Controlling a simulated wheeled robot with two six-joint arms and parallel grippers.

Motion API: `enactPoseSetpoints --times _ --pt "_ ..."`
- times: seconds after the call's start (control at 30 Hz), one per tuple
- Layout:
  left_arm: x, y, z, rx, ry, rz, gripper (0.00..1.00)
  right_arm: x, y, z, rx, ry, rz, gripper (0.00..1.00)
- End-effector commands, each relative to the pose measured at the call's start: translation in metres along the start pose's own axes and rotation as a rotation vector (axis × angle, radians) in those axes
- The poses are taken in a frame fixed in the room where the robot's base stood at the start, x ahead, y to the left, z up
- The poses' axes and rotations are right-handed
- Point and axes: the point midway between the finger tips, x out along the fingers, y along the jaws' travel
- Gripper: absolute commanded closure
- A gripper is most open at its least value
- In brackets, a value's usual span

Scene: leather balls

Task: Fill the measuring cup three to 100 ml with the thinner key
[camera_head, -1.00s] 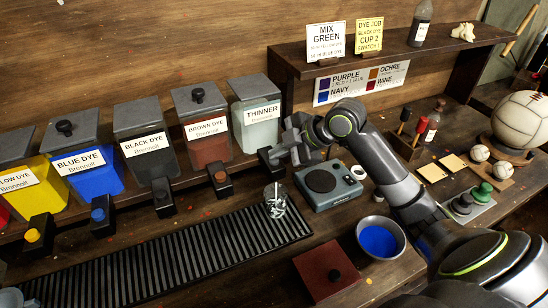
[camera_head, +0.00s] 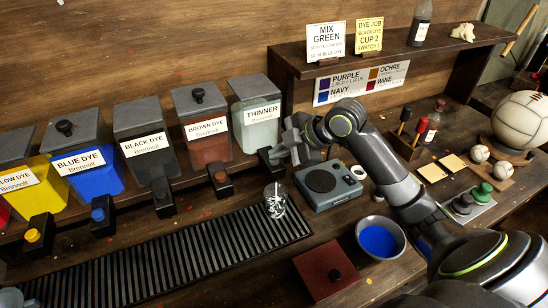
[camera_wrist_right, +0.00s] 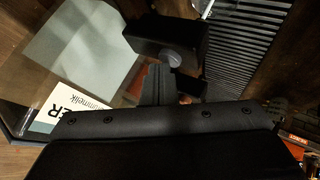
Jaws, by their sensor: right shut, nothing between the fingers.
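The thinner tank (camera_head: 257,122) is a clear container with a grey lid, last on the right in the row of tanks. Its black key block (camera_head: 271,161) sticks out below the label. A clear measuring cup (camera_head: 274,205) with white markings stands on the ribbed mat below it; its number and level are unreadable. My right gripper (camera_head: 284,150) is shut and empty, close against the thinner key; whether they touch is unclear. In the right wrist view the dark fingers (camera_wrist_right: 157,85) are beside the black key block (camera_wrist_right: 168,42), with the tank (camera_wrist_right: 80,55) at left. My left gripper is not visible.
Brown (camera_head: 207,138), black, blue and yellow dye tanks stand to the left. A teal scale (camera_head: 328,188) sits right of the cup, with a bowl of blue liquid (camera_head: 379,240) and a dark red box (camera_head: 326,273) in front. The ribbed mat (camera_head: 170,262) is mostly bare.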

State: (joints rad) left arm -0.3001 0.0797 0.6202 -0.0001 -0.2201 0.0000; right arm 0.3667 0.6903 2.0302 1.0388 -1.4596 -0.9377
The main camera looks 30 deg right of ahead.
Motion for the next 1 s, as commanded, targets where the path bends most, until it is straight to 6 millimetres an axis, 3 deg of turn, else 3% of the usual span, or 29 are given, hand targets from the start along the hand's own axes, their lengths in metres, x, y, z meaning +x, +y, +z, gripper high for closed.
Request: enactPoseSetpoints --times 0.6,1.0 --pt "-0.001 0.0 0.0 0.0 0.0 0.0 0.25 0.0 0.0 0.0 0.001 -0.001 -0.001 1.0" --pt "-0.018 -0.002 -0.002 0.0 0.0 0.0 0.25 -0.014 0.01 -0.01 0.0 0.0 -0.001 1.0"
